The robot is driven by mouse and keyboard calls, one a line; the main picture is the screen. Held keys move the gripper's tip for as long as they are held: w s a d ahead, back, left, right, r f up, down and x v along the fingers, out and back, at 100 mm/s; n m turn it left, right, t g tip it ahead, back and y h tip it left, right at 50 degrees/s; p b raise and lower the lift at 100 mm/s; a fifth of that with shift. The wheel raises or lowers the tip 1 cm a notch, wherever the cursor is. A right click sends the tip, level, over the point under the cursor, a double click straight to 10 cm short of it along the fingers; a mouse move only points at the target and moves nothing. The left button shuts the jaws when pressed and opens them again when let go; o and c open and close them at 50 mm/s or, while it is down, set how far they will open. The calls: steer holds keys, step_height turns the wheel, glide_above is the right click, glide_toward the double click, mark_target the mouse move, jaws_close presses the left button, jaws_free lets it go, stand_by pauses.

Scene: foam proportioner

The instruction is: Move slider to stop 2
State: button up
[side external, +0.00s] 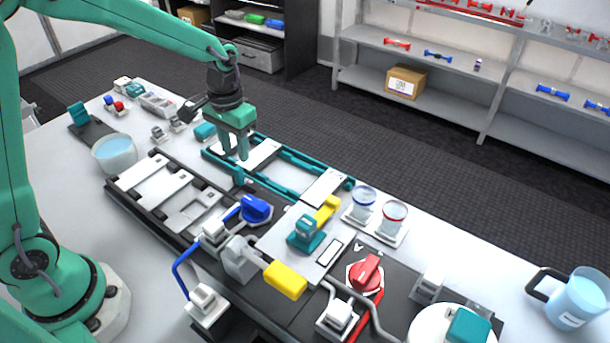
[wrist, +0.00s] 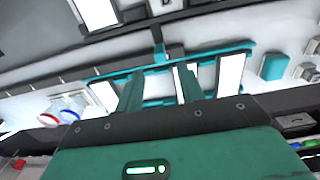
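A long teal frame (side external: 285,188) with white plates in it lies on the bench; I take it to be the slider assembly. It also spans the middle of the wrist view (wrist: 215,49). A small teal tab (wrist: 159,52) sticks out from its long side. Which part slides, and which stop is number 2, I cannot tell. My gripper (side external: 236,156) points down over the frame's left part, by one white plate (side external: 261,154). In the wrist view its two fingers (wrist: 160,88) are apart, with nothing seen held between them. Whether the tips touch the frame is unclear.
A dark rack with white plates (side external: 158,180) lies along the near side. A blue knob (side external: 255,208), a yellow-handled lever (side external: 285,280) and a red knob (side external: 367,272) stand to the right. Two cups (side external: 363,199) stand beyond the frame's right end. A beaker (side external: 115,154) stands left.

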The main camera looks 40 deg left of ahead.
mark_target(238, 168)
steer(key=shift+f, duration=3.6)
jaws_close()
